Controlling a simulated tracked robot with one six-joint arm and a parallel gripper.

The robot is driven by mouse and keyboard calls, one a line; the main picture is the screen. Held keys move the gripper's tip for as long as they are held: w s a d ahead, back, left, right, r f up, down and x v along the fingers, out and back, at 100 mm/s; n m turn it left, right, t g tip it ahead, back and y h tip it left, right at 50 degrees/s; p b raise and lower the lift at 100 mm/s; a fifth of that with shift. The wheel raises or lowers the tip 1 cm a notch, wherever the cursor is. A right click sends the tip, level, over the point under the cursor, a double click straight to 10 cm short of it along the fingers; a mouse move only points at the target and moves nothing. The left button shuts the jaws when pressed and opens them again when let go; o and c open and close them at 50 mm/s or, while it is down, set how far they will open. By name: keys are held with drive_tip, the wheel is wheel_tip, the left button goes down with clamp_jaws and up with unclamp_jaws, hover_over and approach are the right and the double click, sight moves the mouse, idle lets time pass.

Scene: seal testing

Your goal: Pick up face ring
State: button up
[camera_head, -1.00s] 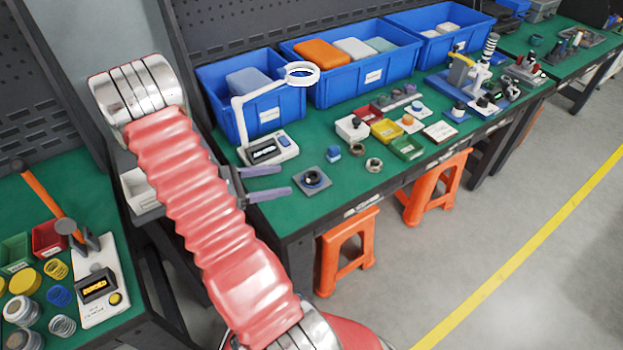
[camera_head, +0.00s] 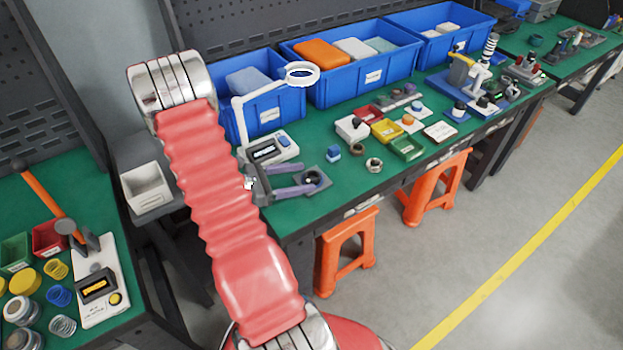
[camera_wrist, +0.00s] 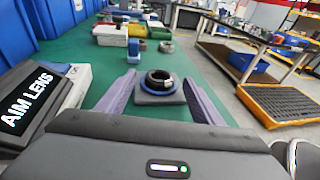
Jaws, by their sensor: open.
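A dark ring (camera_head: 312,177) rests within a blue rim on a square grey pad (camera_head: 325,187) near the bench's front edge. In the wrist view the dark ring (camera_wrist: 159,78) sits centred on its pad (camera_wrist: 160,98). My gripper (camera_head: 309,178) is open and empty, with its two purple fingers low over the bench. In the wrist view the fingers (camera_wrist: 160,80) lie on either side of the pad, tips near the ring's level. I cannot tell whether they touch the pad. The frames do not confirm that this is the face ring.
A magnifier lamp base (camera_head: 268,149) with a display stands left of my gripper. Coloured trays (camera_head: 407,147) are further right. Blue bins (camera_head: 362,75) line the back.

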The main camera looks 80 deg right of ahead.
drive_tip(key=shift+x, duration=0.75)
drive_tip(key=shift+c, duration=0.4)
drive_tip(key=c, duration=1.1)
drive_tip(key=shift+r, duration=0.1)
drive_tip(key=shift+c, duration=0.3)
wheel_tip(320, 180, up, 10)
drive_tip(key=shift+s, duration=0.1)
idle(0.5)
